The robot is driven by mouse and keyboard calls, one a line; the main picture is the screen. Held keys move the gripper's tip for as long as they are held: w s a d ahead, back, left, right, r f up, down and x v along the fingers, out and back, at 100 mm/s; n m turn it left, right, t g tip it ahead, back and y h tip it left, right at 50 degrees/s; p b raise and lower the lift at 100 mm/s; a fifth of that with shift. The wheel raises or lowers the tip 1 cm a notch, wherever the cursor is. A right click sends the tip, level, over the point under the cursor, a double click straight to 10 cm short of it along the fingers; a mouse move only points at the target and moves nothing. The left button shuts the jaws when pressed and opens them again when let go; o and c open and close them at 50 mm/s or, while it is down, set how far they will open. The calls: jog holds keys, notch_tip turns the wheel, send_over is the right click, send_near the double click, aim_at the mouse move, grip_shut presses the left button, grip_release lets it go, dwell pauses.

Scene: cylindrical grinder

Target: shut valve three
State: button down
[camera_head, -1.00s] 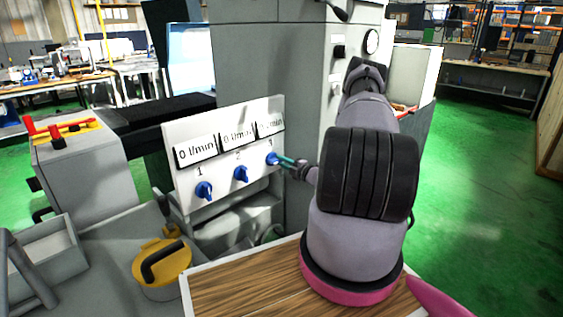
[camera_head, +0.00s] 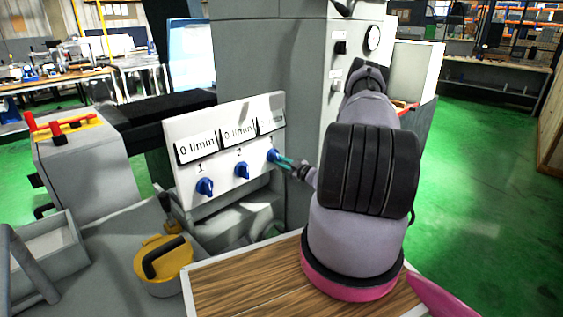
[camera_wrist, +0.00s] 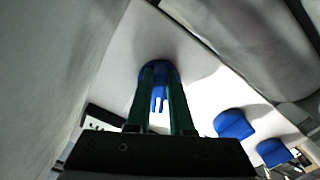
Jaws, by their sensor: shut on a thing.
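A white panel (camera_head: 222,182) carries three blue valve knobs in a row, numbered 1 to 3, each below a display. Valve three (camera_head: 272,156) is the rightmost knob. My gripper (camera_head: 283,160) reaches it from the right, with green fingers at the knob. In the wrist view my gripper (camera_wrist: 160,95) has one finger on each side of the blue knob of valve three (camera_wrist: 158,75) and is shut on it. Valve two (camera_head: 242,171) and valve one (camera_head: 204,187) stand to the left, untouched. The displays above valves one and two read 0 l/min; the third is partly unreadable.
A yellow lidded pot (camera_head: 163,262) with a black handle stands at the lower left, beside a grey tray (camera_head: 50,250). A wooden-topped surface (camera_head: 245,283) lies below my arm. The grey machine cabinet (camera_head: 262,75) rises behind the panel. Green floor is open at right.

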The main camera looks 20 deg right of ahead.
jog(key=m, duration=0.5)
jog(key=shift+s+a+f+m, duration=0.2)
jog(key=shift+s+a+m, duration=0.05)
jog(key=shift+a+m, duration=0.1)
dwell(0.4)
jog(key=c, duration=0.8)
grip_release()
jog(key=v, duration=1)
jog(key=shift+s, duration=0.35)
jog(key=shift+d+r, duration=0.1)
